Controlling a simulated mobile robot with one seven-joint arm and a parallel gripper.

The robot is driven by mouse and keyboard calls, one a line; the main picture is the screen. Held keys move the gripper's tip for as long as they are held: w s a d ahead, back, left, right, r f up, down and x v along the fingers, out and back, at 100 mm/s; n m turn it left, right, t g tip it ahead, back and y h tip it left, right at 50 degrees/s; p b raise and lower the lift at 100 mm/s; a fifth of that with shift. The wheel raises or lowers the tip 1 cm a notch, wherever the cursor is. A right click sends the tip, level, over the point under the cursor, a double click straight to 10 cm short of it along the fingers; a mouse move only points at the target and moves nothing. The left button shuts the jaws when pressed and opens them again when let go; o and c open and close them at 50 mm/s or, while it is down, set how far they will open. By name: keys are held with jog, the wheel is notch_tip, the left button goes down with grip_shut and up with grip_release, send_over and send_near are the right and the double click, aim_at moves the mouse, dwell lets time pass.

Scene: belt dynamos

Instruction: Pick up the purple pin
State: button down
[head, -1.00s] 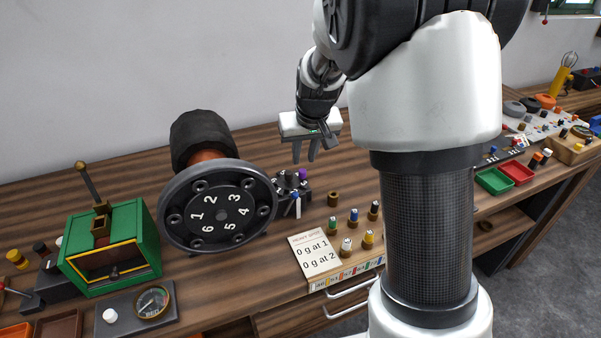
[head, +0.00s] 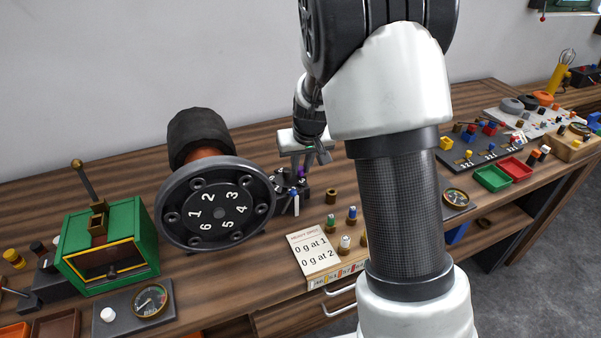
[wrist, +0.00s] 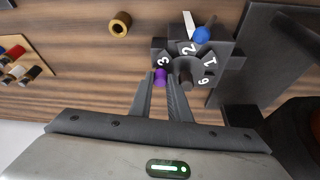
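The purple pin (wrist: 160,76) stands in a dark numbered holder (wrist: 205,62), by the number 3, in the wrist view. My gripper (wrist: 163,82) is open, and its two fingers reach down on either side of the purple pin, close to the left finger. In the head view my gripper (head: 307,163) is low over the holder (head: 291,197), and the purple pin (head: 301,172) shows partly between the fingers. A blue-topped pin (wrist: 203,35) also sits in the holder. Contact between fingers and pin cannot be told.
The large numbered wheel (head: 215,213) stands just left of the holder. A brass ring (wrist: 121,20) lies on the table near it. A note card (head: 314,254) and several coloured pins stand in front. Bare wood lies behind.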

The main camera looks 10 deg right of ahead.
aim_at(302, 170)
notch_tip(302, 170, up, 10)
jog(key=shift+p, duration=0.45)
jog(key=shift+d, duration=0.1)
dwell(0.5)
